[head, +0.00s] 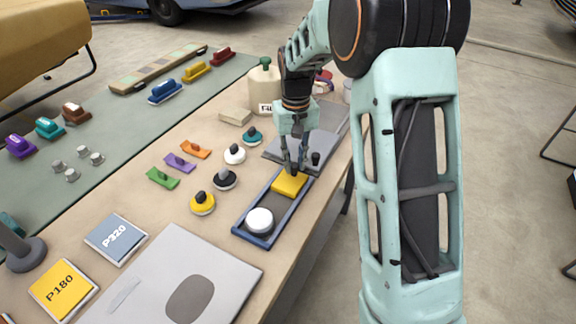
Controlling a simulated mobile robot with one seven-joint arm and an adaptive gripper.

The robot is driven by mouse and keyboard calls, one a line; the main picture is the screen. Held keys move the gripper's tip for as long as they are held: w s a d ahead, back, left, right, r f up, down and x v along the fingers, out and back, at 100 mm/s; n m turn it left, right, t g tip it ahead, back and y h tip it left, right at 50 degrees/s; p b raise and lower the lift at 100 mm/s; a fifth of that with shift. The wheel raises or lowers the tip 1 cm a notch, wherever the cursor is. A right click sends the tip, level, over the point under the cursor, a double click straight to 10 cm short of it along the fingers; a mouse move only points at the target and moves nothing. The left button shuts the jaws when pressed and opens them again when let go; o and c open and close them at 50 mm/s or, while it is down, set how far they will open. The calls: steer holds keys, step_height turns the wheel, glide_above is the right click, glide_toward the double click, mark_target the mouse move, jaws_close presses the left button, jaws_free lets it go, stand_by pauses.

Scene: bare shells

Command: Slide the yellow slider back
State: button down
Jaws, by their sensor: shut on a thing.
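The yellow slider (289,184) is a flat yellow block in a blue-rimmed tray-like track (243,217) near the table's right edge. It sits toward the far end of the track. A round white-topped knob or puck (260,220) sits at the near end of the same track. My gripper (294,170) points down over the yellow slider, with its fingers shut on the slider's small upright grip. The fingers hide most of that grip.
Several small knobs (202,203) and coloured handles (163,178) lie left of the track. A grey panel (175,285) lies in front, beside the P320 (116,239) and P180 (63,290) pads. A cream bottle (264,88) stands behind.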

mark_target(295, 164)
steer(key=shift+w+d+r, duration=0.15)
steer(key=shift+w+d, duration=0.05)
steer(key=shift+w, duration=0.1)
steer(key=c, duration=1.8)
jaws_free()
steer(key=shift+o, duration=0.2)
step_height(295, 164, up, 12)
steer(key=shift+a, duration=0.1)
